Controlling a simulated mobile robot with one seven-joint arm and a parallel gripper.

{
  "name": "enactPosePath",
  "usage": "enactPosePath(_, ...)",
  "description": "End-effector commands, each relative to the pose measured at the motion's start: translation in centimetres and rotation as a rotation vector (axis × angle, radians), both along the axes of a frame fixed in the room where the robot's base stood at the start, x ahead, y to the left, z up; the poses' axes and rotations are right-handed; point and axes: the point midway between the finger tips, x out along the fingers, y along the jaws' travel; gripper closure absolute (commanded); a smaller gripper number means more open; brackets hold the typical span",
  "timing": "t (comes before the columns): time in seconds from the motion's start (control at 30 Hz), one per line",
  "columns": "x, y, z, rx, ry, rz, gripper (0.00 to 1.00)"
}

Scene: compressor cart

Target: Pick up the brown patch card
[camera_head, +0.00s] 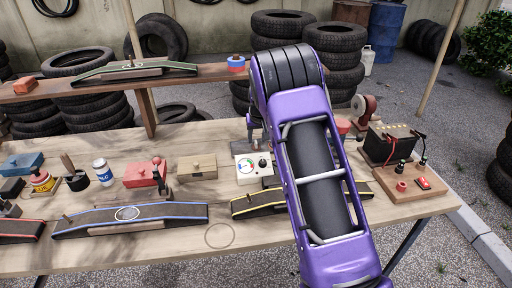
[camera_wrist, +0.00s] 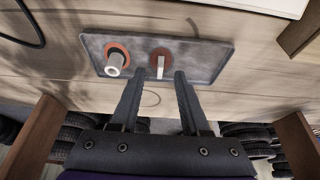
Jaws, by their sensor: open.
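No thing is plainly readable as a brown patch card. In the wrist view a dark grey tray (camera_wrist: 205,62) lies on the wooden bench. On it are a reddish-brown disc with an upright pale tab (camera_wrist: 160,67) and, to its left, a reddish disc with a pale round peg (camera_wrist: 115,63). I cannot tell whether either is the card. My gripper (camera_wrist: 160,76) is open and empty, its two fingers pointing at the tray, with the pale tab showing between the fingertips. In the head view my purple arm hides most of this area.
The bench (camera_head: 150,235) holds a tan box (camera_head: 197,167), a red box (camera_head: 145,172), a blue-edged ramp (camera_head: 135,218), a white gauge box (camera_head: 252,167) and a battery (camera_head: 390,143). A raised shelf (camera_head: 120,83) runs behind. The bench's front strip is mostly clear.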

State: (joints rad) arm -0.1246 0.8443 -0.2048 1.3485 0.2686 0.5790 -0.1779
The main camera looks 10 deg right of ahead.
Motion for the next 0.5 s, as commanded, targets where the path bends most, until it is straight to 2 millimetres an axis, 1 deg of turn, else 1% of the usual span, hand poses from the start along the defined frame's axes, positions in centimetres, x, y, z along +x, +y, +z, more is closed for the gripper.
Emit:
enactPosePath(0.03, 0.4, 0.0, -0.9, -0.001, 0.001, 0.001, 0.54)
enactPosePath(0.13, 0.9, 0.0, -2.0, -0.001, 0.001, 0.001, 0.54)
enactPosePath(0.23, 1.1, 0.0, -2.4, -0.001, 0.000, 0.001, 0.54)
enactPosePath(0.43, 1.2, 0.0, -2.5, 0.000, -0.001, 0.001, 0.54)
enactPosePath(0.47, 1.2, 0.0, -2.4, 0.000, -0.001, 0.001, 0.56)
enactPosePath(0.5, 1.2, 0.0, -2.4, 0.000, 0.000, 0.001, 0.63)
